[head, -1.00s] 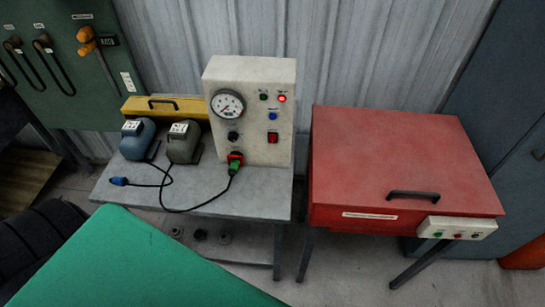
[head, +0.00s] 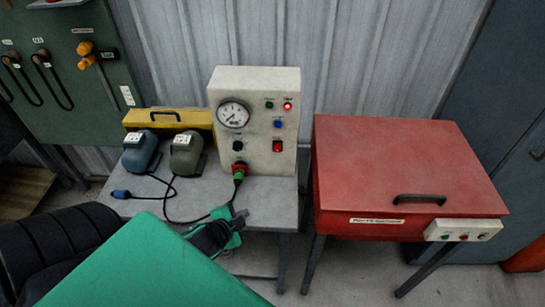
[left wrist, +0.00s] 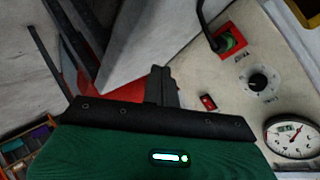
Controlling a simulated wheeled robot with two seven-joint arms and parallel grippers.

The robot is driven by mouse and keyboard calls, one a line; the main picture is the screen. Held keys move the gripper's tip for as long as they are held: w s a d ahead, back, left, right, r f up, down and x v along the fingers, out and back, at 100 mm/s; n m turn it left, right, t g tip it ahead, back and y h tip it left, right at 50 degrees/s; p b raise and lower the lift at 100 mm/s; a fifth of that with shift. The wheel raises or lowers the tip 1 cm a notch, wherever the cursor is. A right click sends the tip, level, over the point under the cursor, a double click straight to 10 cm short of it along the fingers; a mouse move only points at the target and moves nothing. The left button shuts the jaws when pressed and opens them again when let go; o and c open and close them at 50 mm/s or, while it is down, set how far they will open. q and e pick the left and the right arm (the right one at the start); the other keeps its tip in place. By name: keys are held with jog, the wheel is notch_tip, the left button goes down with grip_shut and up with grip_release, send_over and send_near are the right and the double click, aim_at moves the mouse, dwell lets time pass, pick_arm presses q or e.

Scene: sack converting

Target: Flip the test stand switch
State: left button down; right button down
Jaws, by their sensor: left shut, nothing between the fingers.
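The test stand (head: 254,90) is an off-white box with a round gauge (head: 233,114), small lamps and a knob. Its red rocker switch (head: 278,147) sits low on the right of the panel; its position is too small to tell. A red lamp (head: 287,106) at the top right glows. In the left wrist view the switch (left wrist: 208,102) shows just right of my fingers. My left gripper (head: 240,214) is shut and empty, in front of and below the panel, apart from the switch. Its closed fingers (left wrist: 160,72) show in the left wrist view. My right gripper is out of view.
A green plug with a black cable (head: 239,173) sticks out of the panel's lower part. Two motors (head: 186,154) and a yellow case (head: 165,119) stand left on the grey table (head: 270,205). A red cabinet (head: 400,165) stands close on the right.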

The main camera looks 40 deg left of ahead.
pick_arm(q)
jog(key=w+a+r+m+t+h, duration=0.2)
jog(key=w+r+m+t+h, duration=0.2)
jog(key=r+m, duration=0.6)
jog(key=shift+w+a+r+m+t+h, duration=0.2)
jog(key=shift+m+t+h, duration=0.4)
jog(key=shift+h, duration=0.3)
jog(key=p, duration=0.3)
send_near(280, 150)
jog(key=w+d, duration=0.2)
jog(key=d, duration=0.2)
jog(key=shift+w+a+f+p, duration=0.1)
jog(key=shift+w+a+p, duration=0.1)
jog(key=shift+w+a, duration=0.3)
jog(key=shift+w+a+f+p, duration=0.15)
jog(key=shift+w+a, duration=0.15)
jog(key=shift+w, duration=0.4)
jog(key=shift+w+a+f+p, duration=0.1)
jog(key=shift+w+a+p, duration=0.1)
jog(key=shift+w+a, duration=0.3)
jog(key=shift+w+d, duration=0.1)
